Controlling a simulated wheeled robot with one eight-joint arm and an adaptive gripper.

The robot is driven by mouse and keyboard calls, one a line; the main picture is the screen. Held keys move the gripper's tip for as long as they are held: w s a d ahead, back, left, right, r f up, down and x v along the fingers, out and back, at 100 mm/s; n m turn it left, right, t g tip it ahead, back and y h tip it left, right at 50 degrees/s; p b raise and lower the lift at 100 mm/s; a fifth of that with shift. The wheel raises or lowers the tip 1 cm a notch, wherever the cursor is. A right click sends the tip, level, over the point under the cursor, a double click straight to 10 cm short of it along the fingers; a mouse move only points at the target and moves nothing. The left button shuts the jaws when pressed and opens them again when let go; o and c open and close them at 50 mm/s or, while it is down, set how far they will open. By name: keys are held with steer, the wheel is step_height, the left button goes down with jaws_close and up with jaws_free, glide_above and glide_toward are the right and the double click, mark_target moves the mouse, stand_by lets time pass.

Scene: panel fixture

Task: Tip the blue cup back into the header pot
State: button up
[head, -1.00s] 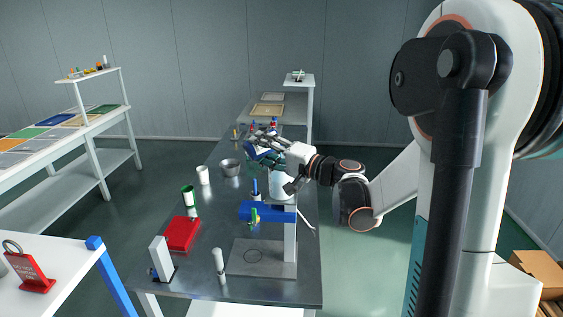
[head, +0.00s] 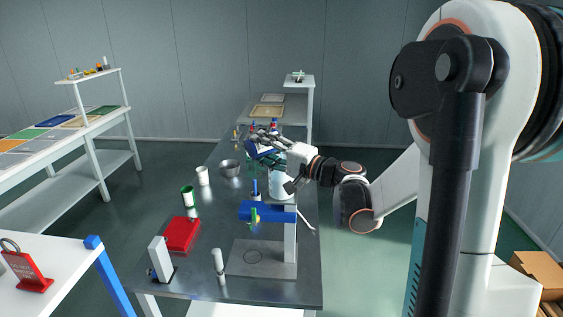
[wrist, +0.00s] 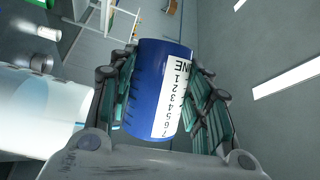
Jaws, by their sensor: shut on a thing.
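The blue cup (wrist: 160,90) with a white numbered label is between the fingers of my gripper (wrist: 163,95) in the wrist view. The fingers are shut on its sides. In the head view the cup (head: 258,149) is tilted in my gripper (head: 266,145), above the table and partly covered by the fingers. A white pot (head: 281,186), which looks like the header pot, stands below and a little right of the cup. A large pale pot wall (wrist: 40,110) fills the left of the wrist view, apart from the cup. The inside of the cup is hidden.
Several small bottles stand behind my gripper.

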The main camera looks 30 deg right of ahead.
steer(key=shift+d+f+m+b, duration=0.15)
steer(key=shift+m+b, duration=0.35)
stand_by(0.8)
